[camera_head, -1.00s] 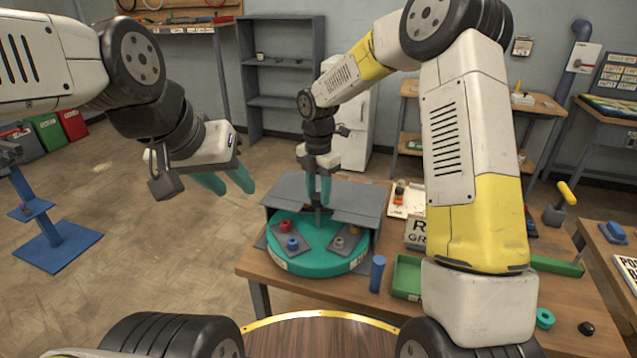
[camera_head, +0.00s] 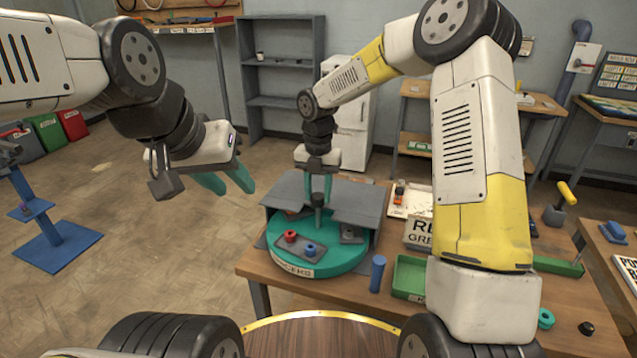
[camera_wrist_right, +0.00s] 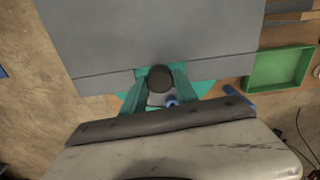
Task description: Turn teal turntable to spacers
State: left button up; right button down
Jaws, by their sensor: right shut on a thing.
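The teal turntable (camera_head: 330,264) sits on the wooden table, its back part hidden under a grey cover (camera_head: 355,198). A grey plate with a red spacer (camera_head: 291,236) and a blue spacer (camera_head: 309,249) lies on its open front. A label (camera_head: 292,268) shows on its front-left rim. Another grey plate (camera_head: 352,234) is at the right, partly under the cover. My right gripper (camera_head: 319,190) is shut on the upright grey post (camera_wrist_right: 161,78) at the turntable's middle; teal fingers flank it in the wrist view. My left gripper (camera_head: 228,184) hangs left of the table, fingers apart and empty.
A blue cylinder (camera_head: 377,273) stands on the table just right of the turntable. My right arm hides part of the table. Open floor lies left of the table.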

jog(key=shift+w+n, duration=0.1)
jog(key=shift+n, duration=0.6)
jog(key=shift+r+n, duration=0.1)
jog(key=shift+n, duration=0.5)
jog(key=c, duration=0.9)
grip_release()
jog(key=shift+c, duration=0.2)
notch_tip(320, 180, up, 8)
jog(key=shift+f, duration=0.15)
